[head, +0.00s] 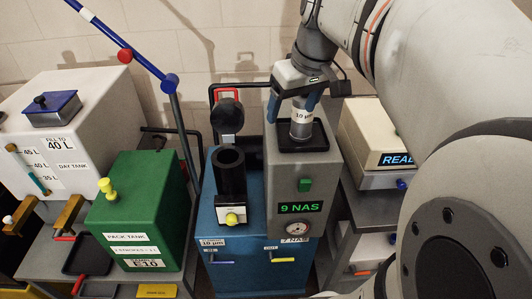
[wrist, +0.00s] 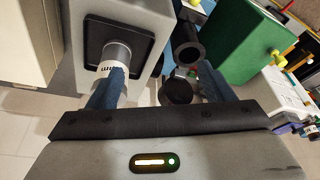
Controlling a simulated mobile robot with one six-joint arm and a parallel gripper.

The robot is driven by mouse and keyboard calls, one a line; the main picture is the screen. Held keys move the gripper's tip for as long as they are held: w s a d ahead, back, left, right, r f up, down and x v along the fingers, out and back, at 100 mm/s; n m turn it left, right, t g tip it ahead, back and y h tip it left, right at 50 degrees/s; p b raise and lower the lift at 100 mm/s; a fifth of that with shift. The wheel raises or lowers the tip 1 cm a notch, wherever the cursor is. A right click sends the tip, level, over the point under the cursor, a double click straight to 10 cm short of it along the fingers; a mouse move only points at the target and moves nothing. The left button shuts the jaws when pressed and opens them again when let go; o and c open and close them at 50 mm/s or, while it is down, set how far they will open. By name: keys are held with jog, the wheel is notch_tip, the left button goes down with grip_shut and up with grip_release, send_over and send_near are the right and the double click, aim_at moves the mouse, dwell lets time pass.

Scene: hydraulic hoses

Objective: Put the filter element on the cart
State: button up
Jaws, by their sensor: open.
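The filter element (head: 301,124), a grey cylinder with a white "10 µm" label, stands upright in a black recessed tray (head: 318,145) on top of the grey unit. It also shows in the wrist view (wrist: 118,52), beside the left finger, which hides part of it. My gripper (head: 292,107) is open above the tray; its blue fingers look spread, with the element nearer one finger than the middle. I cannot tell whether they touch. The blue cabinet (head: 247,268), labelled "10 µm" and "7 NAS", appears to be the cart. A black open-topped tube (head: 231,185) stands on it.
The grey unit (head: 290,170) has a green "9 NAS" display. A green pack tank (head: 140,215) and a white day tank (head: 85,110) stand left. A blue-and-red lever (head: 125,45) rises behind. A beige box (head: 375,135) stands right, partly behind my arm.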

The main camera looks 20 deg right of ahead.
jog(key=s+a+f+m, duration=0.1)
jog(key=s+a+f, duration=0.2)
jog(key=s+f, duration=0.2)
jog(key=s+a+f+m, duration=0.1)
jog(key=s+a+f, duration=0.3)
jog(key=f, duration=0.4)
jog(key=shift+s+f+h, duration=0.3)
jog(key=shift+s+h, duration=0.1)
jog(key=shift+s, duration=0.35)
